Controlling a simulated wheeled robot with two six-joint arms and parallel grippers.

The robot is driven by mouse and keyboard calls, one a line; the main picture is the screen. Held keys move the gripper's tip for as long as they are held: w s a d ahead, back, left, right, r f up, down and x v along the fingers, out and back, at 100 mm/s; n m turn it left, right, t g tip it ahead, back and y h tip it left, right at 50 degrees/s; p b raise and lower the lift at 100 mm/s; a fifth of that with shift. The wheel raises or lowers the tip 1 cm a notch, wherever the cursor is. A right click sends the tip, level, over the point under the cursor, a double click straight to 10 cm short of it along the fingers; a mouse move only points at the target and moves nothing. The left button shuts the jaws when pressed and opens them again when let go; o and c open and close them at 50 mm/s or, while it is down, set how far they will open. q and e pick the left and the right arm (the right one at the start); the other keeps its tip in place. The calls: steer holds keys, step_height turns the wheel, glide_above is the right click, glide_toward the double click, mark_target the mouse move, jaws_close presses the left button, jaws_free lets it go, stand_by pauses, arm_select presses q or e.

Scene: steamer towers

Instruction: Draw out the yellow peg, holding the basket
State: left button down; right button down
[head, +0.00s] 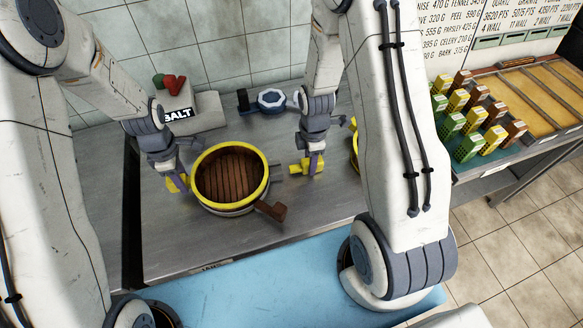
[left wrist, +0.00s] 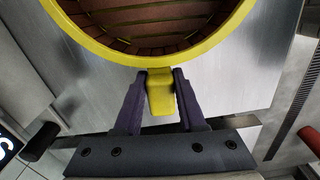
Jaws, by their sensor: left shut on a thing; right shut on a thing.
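The basket (head: 230,205) has a yellow rim and a brown slatted inside and stands on the steel counter. My left gripper (head: 178,182) is at its left side. In the left wrist view the purple fingers (left wrist: 160,98) are shut on a yellow tab (left wrist: 160,92) at the basket's rim (left wrist: 200,56). My right gripper (head: 312,165) is to the right of the basket, shut on the yellow peg (head: 300,169). The peg shows apart from the rim, with short grey prongs (head: 276,169) between them. The fingers partly hide the peg.
A brown handle (head: 271,211) sticks out at the basket's front right. Another yellow-rimmed thing (head: 355,150) is mostly hidden by my right arm. A rack of coloured blocks (head: 475,115) is at the right.

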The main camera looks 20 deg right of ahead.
arm_select(q)
steer(key=shift+s, duration=0.1)
arm_select(e)
steer(key=shift+r, duration=4.25)
arm_select(q)
steer(key=shift+c, duration=2)
jaws_free()
